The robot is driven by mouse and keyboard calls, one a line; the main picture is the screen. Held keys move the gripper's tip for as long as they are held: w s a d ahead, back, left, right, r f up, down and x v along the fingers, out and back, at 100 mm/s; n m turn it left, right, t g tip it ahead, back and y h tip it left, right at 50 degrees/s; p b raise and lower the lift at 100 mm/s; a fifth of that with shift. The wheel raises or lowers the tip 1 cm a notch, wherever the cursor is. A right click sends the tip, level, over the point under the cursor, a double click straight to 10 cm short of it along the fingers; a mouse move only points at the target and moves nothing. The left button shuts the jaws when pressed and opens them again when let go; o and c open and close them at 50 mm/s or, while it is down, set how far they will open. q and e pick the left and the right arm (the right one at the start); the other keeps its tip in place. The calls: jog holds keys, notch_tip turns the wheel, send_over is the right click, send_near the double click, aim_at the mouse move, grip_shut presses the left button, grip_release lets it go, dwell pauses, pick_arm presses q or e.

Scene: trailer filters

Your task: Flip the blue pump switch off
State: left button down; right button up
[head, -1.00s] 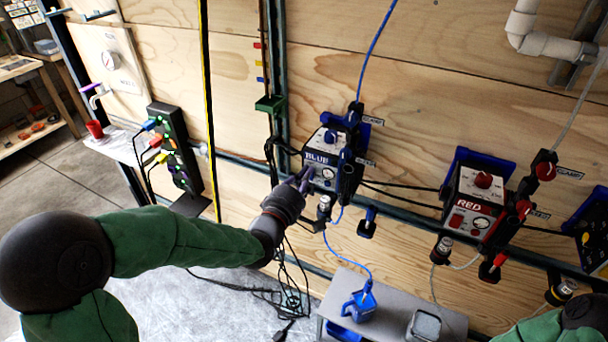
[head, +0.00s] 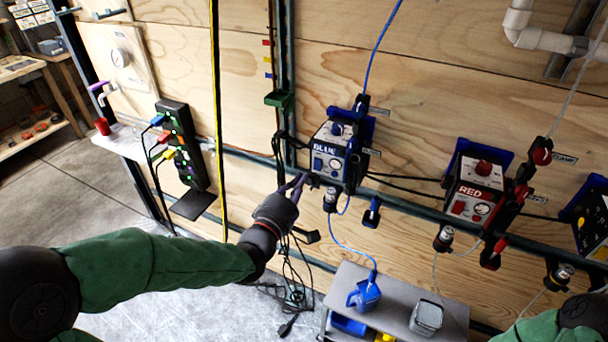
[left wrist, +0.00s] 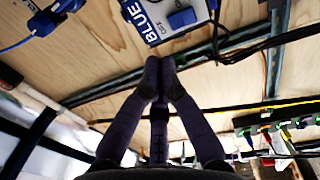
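The blue pump (head: 328,148) is a white-fronted box marked BLUE, mounted on the rail along the plywood wall. Its front carries a small blue switch (head: 318,163) beside a round gauge. In the left wrist view the BLUE panel (left wrist: 148,25) appears at the top, with a blue switch (left wrist: 182,18) near a small label; I cannot tell the switch's position. My left gripper (head: 300,181) is just below and left of the panel's lower left corner, apart from the switch. Its dark fingertips (left wrist: 159,72) meet, with nothing between them. My right gripper is out of view.
A red pump (head: 476,190) is further right on the rail. A power strip (head: 180,145) with coloured plugs stands left. A small bench (head: 395,318) holds a blue jug (head: 364,295) and a grey container. Black cables hang near my left gripper.

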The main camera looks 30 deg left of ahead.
pick_arm(q)
jog(key=s, duration=0.3)
jog(key=s+p, duration=0.1)
jog(key=s, duration=0.1)
jog(key=shift+s+r, duration=0.35)
jog(key=w+d+f+m+g+h, duration=0.1)
jog(key=d+f+m+g, duration=0.15)
jog(key=f, duration=0.65)
jog(key=d+f+m+g, duration=0.2)
jog(key=f+m+g, duration=0.15)
jog(key=f, duration=0.55)
jog(key=w+d+f+m+g+h, duration=0.1)
jog(key=d+f+m+g, duration=0.15)
jog(key=f, duration=0.65)
jog(key=s+d+f+m+g+h, duration=0.1)
jog(key=s+d+f+m+g, duration=0.2)
jog(key=s+f, duration=0.5)
jog(key=s+d+f+m+g+h, duration=0.1)
jog(key=s+d+f+m+g, duration=0.3)
jog(key=f, duration=0.9)
jog(key=s+d+g, duration=0.2)
jog(key=s+g, duration=0.1)
jog(key=s, duration=0.1)
jog(key=shift+s+d, duration=0.15)
jog(key=shift+d, duration=0.05)
